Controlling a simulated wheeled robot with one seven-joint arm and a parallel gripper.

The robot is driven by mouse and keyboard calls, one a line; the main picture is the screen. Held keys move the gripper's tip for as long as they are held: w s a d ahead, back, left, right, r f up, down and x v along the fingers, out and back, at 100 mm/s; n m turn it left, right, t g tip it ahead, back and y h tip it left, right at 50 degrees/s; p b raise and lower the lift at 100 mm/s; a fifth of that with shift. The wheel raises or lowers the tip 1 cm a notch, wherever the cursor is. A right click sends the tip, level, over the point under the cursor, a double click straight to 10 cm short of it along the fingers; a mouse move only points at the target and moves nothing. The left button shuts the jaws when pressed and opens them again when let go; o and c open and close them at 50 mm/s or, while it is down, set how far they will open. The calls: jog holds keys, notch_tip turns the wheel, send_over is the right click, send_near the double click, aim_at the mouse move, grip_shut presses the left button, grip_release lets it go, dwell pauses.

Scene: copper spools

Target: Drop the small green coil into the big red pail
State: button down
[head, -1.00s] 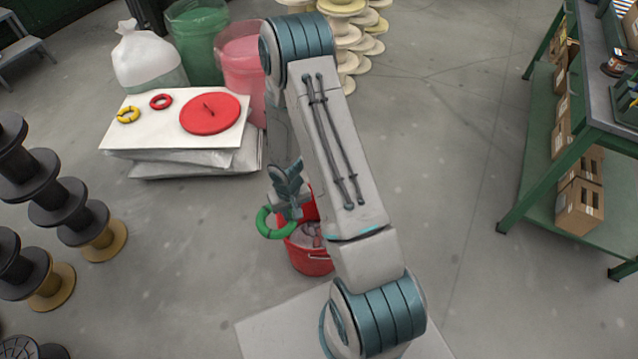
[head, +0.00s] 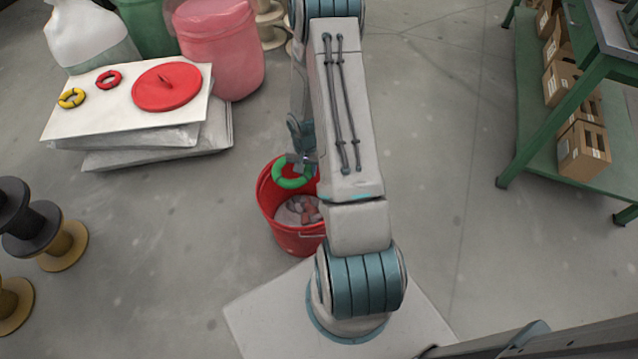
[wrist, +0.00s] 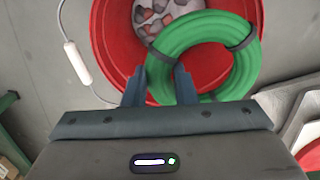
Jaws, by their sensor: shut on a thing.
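The small green coil (head: 290,176) is a ring held in my gripper (head: 303,163). My gripper is shut on the coil's near left part, as the wrist view shows, where the coil (wrist: 240,75) hangs across the right half of the pail's mouth. The big red pail (head: 267,212) stands on the floor beside my base, partly hidden by my arm. It shows under the coil in the wrist view (wrist: 112,45), with grey and reddish lumps in its bottom. The coil is over the opening; its height above the rim is hard to tell.
A white-topped stack (head: 120,118) at left holds a red lid (head: 167,87), a small red coil (head: 109,80) and a yellow coil (head: 71,98). A pink bin (head: 222,55) stands behind it. Dark spools (head: 35,225) stand at left, a green shelf (head: 545,160) at right.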

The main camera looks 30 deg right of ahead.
jog(key=d+f+m+b, duration=0.2)
jog(key=d+f+b, duration=0.1)
jog(key=f+b, duration=0.4)
notch_tip(320, 180, down, 3)
jog(key=shift+s+d, duration=0.35)
jog(key=shift+d, duration=0.05)
jog(key=c, duration=1.1)
grip_release()
notch_tip(320, 180, up, 14)
jog(key=p, duration=0.3)
jog(key=shift+p, duration=0.35)
jog(key=shift+f, duration=0.1)
